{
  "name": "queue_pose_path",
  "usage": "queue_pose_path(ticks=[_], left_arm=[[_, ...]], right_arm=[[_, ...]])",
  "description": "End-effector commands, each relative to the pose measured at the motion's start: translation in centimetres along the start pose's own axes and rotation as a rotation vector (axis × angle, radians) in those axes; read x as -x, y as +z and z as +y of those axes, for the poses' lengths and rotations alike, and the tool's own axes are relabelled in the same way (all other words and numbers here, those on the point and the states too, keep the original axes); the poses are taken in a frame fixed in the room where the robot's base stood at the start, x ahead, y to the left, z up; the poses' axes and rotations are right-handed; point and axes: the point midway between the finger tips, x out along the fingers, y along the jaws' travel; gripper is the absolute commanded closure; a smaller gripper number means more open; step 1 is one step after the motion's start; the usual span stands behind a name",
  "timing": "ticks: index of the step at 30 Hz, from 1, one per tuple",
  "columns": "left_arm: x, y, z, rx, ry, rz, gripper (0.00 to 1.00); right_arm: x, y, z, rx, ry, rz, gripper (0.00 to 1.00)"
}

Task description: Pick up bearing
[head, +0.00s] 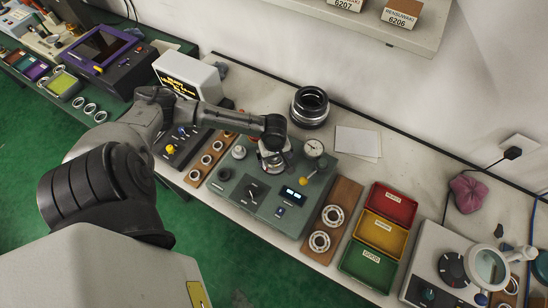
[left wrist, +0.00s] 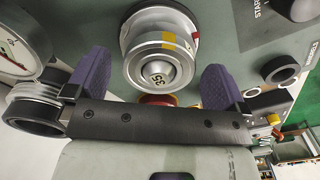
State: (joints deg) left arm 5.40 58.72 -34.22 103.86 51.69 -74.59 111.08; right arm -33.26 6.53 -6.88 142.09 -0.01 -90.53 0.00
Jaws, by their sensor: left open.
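Bearing rings lie on a brown wooden board right of the green test device, one at the upper end (head: 333,215) and one at the lower end (head: 319,241). More rings (head: 206,160) sit on another wooden board to its left. My left gripper (head: 272,158) is over the back of the test device (head: 250,200). In the left wrist view, its purple fingers (left wrist: 155,75) are open, with a silver round spindle marked "35" (left wrist: 160,55) beyond and between them. I cannot tell whether a bearing is on the spindle. My right gripper is not in view.
A dial gauge (head: 314,148) stands close right of the left gripper. Red, yellow and green bins (head: 384,228) stand further right. A stacked dark and silver ring part (head: 310,107) is behind. A white box display (head: 188,75) stands behind the arm.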

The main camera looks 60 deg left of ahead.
Motion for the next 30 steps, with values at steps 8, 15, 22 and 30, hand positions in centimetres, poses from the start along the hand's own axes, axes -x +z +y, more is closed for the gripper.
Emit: queue_pose_path(ticks=[8, 15, 22, 30], left_arm=[[-0.43, -0.03, -0.01, 0.0, 0.0, 0.001, 0.0], [-0.42, -0.03, -0.02, 0.0, -0.001, 0.001, 0.18], [-0.41, -0.03, -0.03, 0.0, -0.001, 0.001, 0.4], [-0.35, -0.05, 0.01, 0.0, 0.0, 0.002, 0.6]], right_arm=[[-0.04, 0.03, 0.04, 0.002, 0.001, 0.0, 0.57], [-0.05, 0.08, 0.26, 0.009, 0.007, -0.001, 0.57], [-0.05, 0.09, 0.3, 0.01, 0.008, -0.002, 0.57], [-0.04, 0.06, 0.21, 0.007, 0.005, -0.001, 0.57]])
